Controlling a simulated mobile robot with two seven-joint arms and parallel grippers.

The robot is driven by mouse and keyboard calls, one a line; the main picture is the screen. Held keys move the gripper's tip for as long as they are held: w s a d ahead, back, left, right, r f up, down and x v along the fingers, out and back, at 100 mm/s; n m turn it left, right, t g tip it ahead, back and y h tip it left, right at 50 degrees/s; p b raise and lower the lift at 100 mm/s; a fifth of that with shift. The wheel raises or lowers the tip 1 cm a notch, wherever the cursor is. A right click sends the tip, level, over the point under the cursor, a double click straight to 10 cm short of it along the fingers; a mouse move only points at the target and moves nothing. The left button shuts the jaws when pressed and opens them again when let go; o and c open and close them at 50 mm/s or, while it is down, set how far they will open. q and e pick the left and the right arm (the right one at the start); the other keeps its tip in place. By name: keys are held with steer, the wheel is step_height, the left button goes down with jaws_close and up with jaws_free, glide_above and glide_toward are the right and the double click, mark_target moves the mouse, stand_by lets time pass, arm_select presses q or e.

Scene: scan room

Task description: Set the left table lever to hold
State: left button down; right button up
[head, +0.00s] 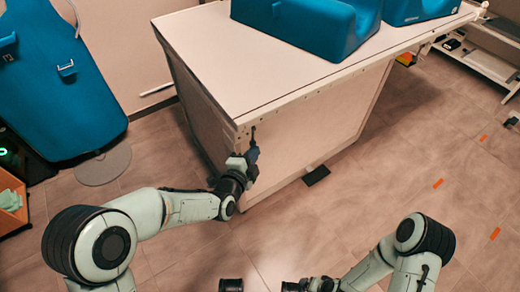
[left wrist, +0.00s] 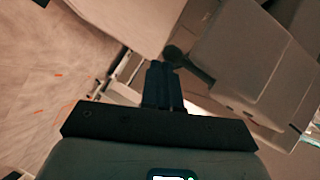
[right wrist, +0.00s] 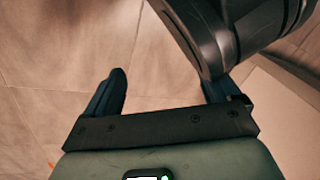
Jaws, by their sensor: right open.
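The table (head: 265,60) has a pale top and beige side panels. A dark lever (left wrist: 195,68) with a rounded end shows just past my left fingertips in the left wrist view. My left gripper (head: 252,150) is at the table's near corner, just below the top edge. Its fingers (left wrist: 162,75) are together, right by the lever's rounded end; whether they touch it I cannot tell. The lever's setting and any markings cannot be read. My right gripper (right wrist: 168,88) is open and empty over the floor, low in the head view.
Blue padded supports (head: 300,22) lie on the table top. A blue padded board (head: 60,85) leans at the left, beside a grey round base (head: 103,163). A dark pedal-like piece (head: 316,175) is on the floor by the table. The floor to the right is clear, with orange marks (head: 438,184).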

arm_select(q)
steer(key=shift+w+a+f, duration=0.1)
steer(key=shift+a, duration=0.15)
steer(key=p+v, duration=0.2)
steer(key=v, duration=1.1)
steer(key=shift+s+d, duration=0.2)
steer(key=shift+s, duration=0.1)
arm_select(e)
steer(key=shift+t, duration=0.5)
steer(key=w+r, duration=0.1)
steer(key=r, duration=0.1)
steer(key=w+a+r, duration=0.1)
steer(key=r, duration=0.1)
steer(key=shift+w, duration=0.35)
